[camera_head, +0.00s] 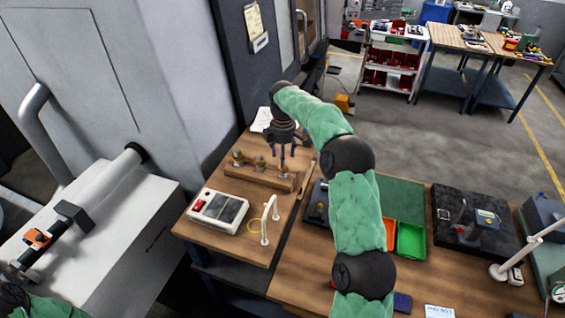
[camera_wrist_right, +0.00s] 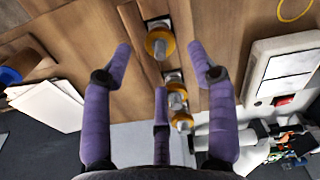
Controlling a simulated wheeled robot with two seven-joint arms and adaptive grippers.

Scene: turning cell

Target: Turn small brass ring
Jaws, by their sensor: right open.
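A wooden block (camera_head: 262,179) on the side bench carries brass ringed fittings in a row: a left one (camera_head: 238,158), a middle one (camera_head: 259,163) and a right one (camera_head: 283,171). My right gripper (camera_head: 282,152) hangs fingers down above the right end of the row. In the wrist view its three purple fingers (camera_wrist_right: 160,62) are spread and empty. One brass ring (camera_wrist_right: 160,43) lies between the two outer fingertips; other brass fittings (camera_wrist_right: 178,100) sit lower, beside the third finger. I cannot tell surely which ring is the small one. My left gripper is out of view.
A white control box (camera_head: 218,211) and a white curved stand (camera_head: 268,220) are in front of the block. A grey cabinet wall rises behind it. Green and orange trays (camera_head: 410,238) and a black case (camera_head: 475,222) lie on the right bench.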

